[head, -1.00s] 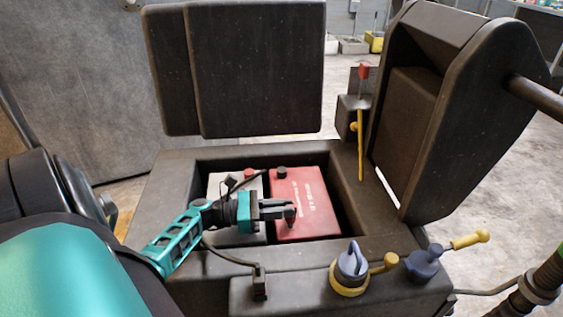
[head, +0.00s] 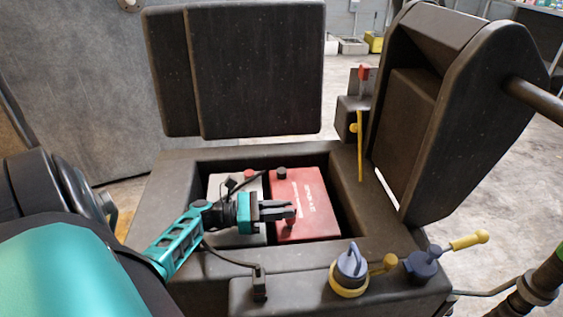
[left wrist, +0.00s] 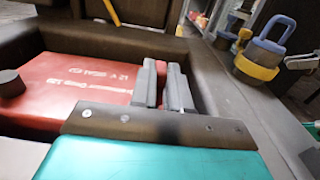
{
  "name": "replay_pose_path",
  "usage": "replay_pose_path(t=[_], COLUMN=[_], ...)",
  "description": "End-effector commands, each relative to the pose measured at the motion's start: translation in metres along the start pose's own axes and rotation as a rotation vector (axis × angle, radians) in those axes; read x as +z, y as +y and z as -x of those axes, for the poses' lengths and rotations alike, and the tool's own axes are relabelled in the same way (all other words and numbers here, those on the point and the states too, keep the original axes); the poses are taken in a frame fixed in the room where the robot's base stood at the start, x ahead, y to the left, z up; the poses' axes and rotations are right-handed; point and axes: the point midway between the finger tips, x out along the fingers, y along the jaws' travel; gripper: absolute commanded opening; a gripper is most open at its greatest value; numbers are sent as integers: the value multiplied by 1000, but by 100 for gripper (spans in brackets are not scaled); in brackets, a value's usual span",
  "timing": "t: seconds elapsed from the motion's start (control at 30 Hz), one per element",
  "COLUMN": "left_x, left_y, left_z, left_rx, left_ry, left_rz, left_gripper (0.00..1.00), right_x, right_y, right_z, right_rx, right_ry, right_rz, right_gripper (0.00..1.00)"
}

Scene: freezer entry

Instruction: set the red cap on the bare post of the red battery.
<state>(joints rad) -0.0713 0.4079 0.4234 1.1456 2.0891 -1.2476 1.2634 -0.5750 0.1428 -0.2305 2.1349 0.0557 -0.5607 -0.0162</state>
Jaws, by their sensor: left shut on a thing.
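The red battery (head: 311,190) sits in the right part of the open dark compartment, beside a grey battery (head: 221,187). A black cap (head: 281,173) covers its far post; the black cap also shows in the left wrist view (left wrist: 11,83). My left gripper (head: 291,210) reaches in from the left, over the near part of the red battery. Its fingers are close together, shut on a small piece, seemingly the red cap, mostly hidden by the fingers. The bare post is hidden around the fingertips; I cannot tell whether the piece touches it. My right gripper is out of view.
A dark rim (head: 385,238) surrounds the compartment. A blue-and-yellow plug (head: 350,267) and a blue knob with a yellow handle (head: 423,264) are at the front right. A red-topped lever (head: 363,78) and tall dark housing (head: 455,120) stand at the right. A cable crosses the grey battery.

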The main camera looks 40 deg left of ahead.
Motion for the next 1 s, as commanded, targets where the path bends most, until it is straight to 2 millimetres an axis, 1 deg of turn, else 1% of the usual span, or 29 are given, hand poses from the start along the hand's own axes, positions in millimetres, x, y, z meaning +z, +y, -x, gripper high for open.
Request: replay_pose_path(t=[0.37, 0.67, 1.0], left_x=[-4, 1, 1], left_y=[0, 0, 0], left_z=[0, 0, -2], left_rx=[0, 0, 3], left_ry=[0, 0, 0], left_rz=[0, 0, -1], left_gripper=[0, 0, 0], right_x=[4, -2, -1], right_y=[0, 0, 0], right_z=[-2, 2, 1], right_rx=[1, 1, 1], right_ry=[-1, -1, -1], right_rz=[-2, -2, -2], right_gripper=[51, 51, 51])
